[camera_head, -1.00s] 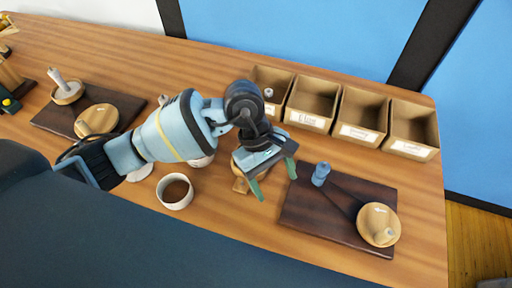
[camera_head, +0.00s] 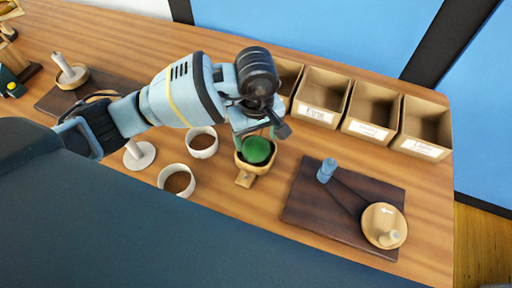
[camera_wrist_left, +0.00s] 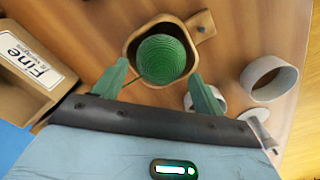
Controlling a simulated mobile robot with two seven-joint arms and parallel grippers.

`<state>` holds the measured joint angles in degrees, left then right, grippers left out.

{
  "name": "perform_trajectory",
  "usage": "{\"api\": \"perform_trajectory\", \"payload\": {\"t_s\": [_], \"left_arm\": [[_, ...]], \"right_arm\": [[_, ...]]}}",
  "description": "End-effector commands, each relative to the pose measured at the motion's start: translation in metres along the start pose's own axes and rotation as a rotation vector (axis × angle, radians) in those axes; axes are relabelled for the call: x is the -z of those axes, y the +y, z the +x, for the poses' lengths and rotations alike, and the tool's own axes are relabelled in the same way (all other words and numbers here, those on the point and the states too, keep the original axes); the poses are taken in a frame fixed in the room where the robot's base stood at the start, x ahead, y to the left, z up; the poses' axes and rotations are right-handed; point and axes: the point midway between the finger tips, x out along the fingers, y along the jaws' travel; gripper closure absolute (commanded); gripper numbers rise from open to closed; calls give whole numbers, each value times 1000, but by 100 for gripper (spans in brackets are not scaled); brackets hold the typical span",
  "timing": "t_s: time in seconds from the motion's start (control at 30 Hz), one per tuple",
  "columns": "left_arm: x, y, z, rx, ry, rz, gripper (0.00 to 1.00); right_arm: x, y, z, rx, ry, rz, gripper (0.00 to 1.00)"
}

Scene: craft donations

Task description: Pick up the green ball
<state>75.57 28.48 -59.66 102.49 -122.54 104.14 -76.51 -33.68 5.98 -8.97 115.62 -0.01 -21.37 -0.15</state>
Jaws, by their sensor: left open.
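The green ball (camera_head: 257,150) sits in a small wooden bowl (camera_head: 245,179) with a short handle, on the table near the middle of the head view. In the left wrist view the ball (camera_wrist_left: 162,58) is round and ridged, inside the bowl's rim (camera_wrist_left: 203,24). My left gripper (camera_head: 257,131) is over the bowl in the head view, partly hidden behind its own wrist. In the left wrist view its open fingers (camera_wrist_left: 158,74) point toward the ball, one on each side of its lower part, with nothing held. My right gripper is in neither view.
A dark board (camera_head: 312,216) with a blue peg (camera_head: 327,170) and a round wooden piece (camera_head: 383,226) lies to the right. Labelled open boxes (camera_head: 320,97) line the back. Bare table lies between bowl and board.

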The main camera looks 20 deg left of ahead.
Motion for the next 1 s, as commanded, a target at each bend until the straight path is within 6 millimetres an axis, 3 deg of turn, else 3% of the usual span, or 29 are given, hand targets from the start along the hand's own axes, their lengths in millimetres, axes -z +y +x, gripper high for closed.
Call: {"api": "perform_trajectory", "payload": {"t_s": [0.33, 0.67, 0.9, 1.0], "left_arm": [[-3, -2, 44, 2, -4, -1, 29], [-2, -1, 50, 1, -1, 0, 29], [-2, -1, 50, 1, -2, 0, 57], [-2, -1, 50, 1, -2, 0, 57]], "right_arm": [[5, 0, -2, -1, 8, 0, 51], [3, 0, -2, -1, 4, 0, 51], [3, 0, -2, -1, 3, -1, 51], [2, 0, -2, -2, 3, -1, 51]]}}
